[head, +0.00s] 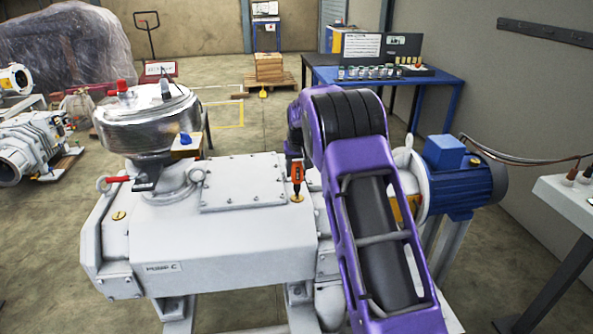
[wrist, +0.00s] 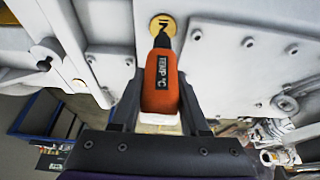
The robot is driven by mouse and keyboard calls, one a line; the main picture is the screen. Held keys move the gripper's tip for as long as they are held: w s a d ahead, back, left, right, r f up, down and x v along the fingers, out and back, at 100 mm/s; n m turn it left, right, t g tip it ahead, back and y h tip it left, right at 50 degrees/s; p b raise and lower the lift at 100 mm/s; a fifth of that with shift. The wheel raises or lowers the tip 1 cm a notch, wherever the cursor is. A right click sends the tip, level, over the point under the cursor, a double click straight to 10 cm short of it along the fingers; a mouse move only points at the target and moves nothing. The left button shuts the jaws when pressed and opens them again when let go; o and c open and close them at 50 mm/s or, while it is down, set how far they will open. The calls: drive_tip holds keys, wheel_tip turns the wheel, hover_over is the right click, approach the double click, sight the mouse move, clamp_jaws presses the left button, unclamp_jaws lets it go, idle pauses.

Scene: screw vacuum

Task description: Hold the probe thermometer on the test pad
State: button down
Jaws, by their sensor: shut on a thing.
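The orange probe thermometer (head: 297,172) is upright over the top of the white pump in the head view. In the wrist view the thermometer (wrist: 161,82) shows its "TEMP °C" label and lies between the two dark fingers of my gripper (wrist: 159,95), which is shut on it. The round yellow test pad (head: 297,198) is on the pump's top, right of the bolted plate. The pad (wrist: 163,25) also shows in the wrist view, with dark lettering. The dark probe tip overlaps the pad in both views; I cannot tell for certain whether it touches.
The white pump body (head: 220,235) marked "PUMP C" fills the foreground. A silver-wrapped vessel (head: 148,118) and a blue-knobbed valve (head: 185,145) rise to the left. A blue motor (head: 465,180) is right of my arm. A blue workbench (head: 440,80) stands behind.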

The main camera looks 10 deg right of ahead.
drive_tip(key=shift+f+b, duration=0.35)
drive_tip(key=shift+f, duration=0.2)
idle(1.3)
drive_tip(key=shift+r+p, duration=0.95)
drive_tip(key=shift+r, duration=2.6)
drive_tip(key=shift+s, duration=0.1)
